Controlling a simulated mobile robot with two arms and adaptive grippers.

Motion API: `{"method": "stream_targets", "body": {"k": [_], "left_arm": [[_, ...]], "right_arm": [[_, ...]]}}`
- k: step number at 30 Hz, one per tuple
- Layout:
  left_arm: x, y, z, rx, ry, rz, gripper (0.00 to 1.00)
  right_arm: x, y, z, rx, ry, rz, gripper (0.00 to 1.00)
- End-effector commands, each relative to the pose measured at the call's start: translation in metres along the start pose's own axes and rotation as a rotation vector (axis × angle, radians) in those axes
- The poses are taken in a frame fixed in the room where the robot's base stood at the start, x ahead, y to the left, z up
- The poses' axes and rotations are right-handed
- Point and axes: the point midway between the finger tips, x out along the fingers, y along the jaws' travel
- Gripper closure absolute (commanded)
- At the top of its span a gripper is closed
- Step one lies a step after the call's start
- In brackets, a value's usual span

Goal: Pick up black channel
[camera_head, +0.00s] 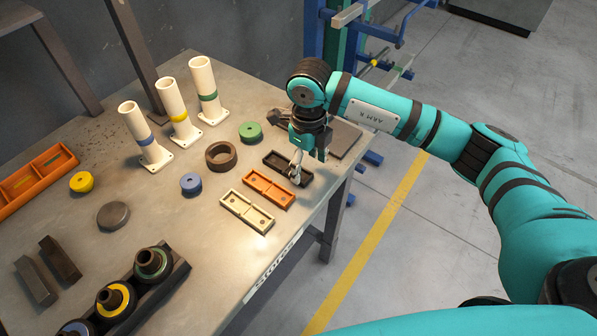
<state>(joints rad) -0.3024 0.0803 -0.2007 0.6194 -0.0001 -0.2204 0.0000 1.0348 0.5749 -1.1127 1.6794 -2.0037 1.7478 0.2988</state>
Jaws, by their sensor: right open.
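The black channel (278,160) lies on the table near its right edge, a dark shallow rectangular tray set just behind the orange channel. My right gripper (309,163) is above the right part of the black channel, pointing down with its fingers open. The gripper hides part of the channel's right end, and I cannot tell whether the fingers touch it. My left gripper is not in view.
An orange channel (268,190) and a cream channel (246,212) lie in front of the black one. A dark ring (221,147) and a green disc (250,130) are to its left. A dark plate (343,137) lies behind the gripper.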

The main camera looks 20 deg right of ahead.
Motion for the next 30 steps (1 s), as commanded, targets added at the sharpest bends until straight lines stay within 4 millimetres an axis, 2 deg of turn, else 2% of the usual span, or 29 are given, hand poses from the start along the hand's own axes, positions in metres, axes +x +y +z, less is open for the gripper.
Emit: {"method": "stream_targets", "body": {"k": [7, 12, 20, 30], "left_arm": [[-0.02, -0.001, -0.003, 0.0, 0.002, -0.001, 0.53], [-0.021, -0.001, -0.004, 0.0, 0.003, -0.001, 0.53], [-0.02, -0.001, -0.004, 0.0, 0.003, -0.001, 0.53], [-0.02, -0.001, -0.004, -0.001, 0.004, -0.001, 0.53]], "right_arm": [[0.03, -0.005, -0.002, 0.002, 0.006, 0.003, 0.33], [0.049, -0.005, -0.001, 0.0, 0.002, 0.001, 0.33], [0.052, -0.005, -0.001, 0.0, 0.001, 0.0, 0.34], [0.051, -0.005, -0.001, 0.0, 0.001, 0.001, 0.78]]}}
